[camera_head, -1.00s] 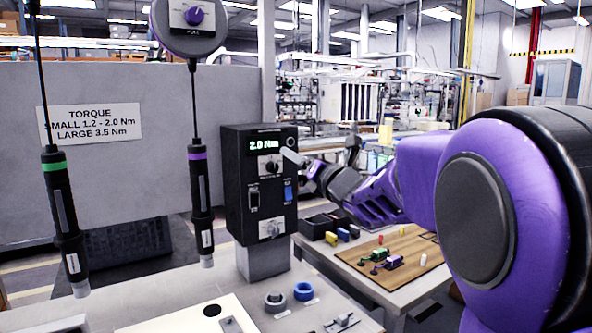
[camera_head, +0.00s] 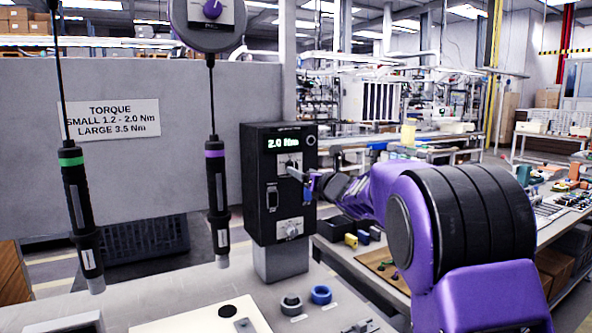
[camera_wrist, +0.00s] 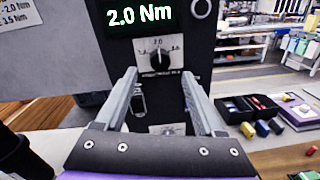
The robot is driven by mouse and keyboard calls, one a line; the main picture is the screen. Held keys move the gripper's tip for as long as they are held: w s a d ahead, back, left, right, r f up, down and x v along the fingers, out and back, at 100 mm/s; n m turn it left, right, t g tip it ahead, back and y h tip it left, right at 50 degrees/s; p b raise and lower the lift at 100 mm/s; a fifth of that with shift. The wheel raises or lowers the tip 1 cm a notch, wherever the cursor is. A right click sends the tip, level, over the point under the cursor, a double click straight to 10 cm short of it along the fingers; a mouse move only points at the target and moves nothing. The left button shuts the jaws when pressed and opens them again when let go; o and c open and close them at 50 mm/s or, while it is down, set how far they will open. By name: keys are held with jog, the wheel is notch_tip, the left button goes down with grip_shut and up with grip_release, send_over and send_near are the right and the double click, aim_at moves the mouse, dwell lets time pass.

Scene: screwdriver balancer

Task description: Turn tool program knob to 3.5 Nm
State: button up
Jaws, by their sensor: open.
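The black tool controller (camera_head: 258,222) stands on a grey post. Its green display (camera_head: 284,142) reads 2.0 Nm, also in the wrist view (camera_wrist: 139,15). The program knob (camera_wrist: 159,58) sits on a light plate below the display, its pointer near the 2.0 mark at the top. In the head view the knob is mostly hidden by my gripper. My gripper (camera_wrist: 160,80) is open and empty. In the wrist view its two fingers reach toward the panel, with the knob seen between and slightly beyond their tips. No contact with the knob shows.
A switch (camera_head: 272,198) and a lower dial (camera_head: 289,228) are on the same panel. Two hanging screwdrivers, green-banded (camera_head: 78,215) and purple-banded (camera_head: 217,195), hang to its left. A sign (camera_head: 112,118) reads small 1.2 - 2.0 Nm, large 3.5 Nm.

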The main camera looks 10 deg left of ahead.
jog(key=shift+x, duration=2.6)
grip_shut()
